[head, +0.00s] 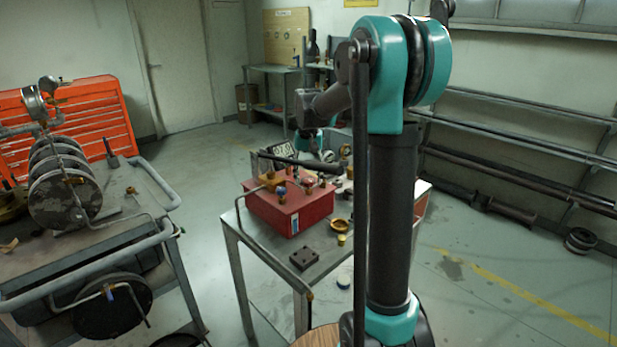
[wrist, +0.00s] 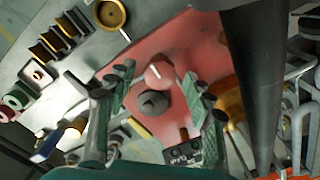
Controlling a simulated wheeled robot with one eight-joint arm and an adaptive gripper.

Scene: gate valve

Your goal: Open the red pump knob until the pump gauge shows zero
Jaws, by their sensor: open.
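The pump is a red box (head: 291,208) on a metal table in the head view, and its red top (wrist: 205,62) fills the middle of the wrist view. A pale red knob (wrist: 158,74) shows between the fingertips of my gripper (wrist: 157,76). The fingers are open, one on each side of it; I cannot tell whether they touch it. A grey round fitting (wrist: 152,103) lies just below the knob in that view.
A black pump handle (head: 300,161) crosses above the box and shows as a thick dark bar in the wrist view (wrist: 258,75). A brass cup (head: 338,226) and a dark block (head: 304,258) lie on the table. A cart with a flanged valve (head: 66,188) stands left.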

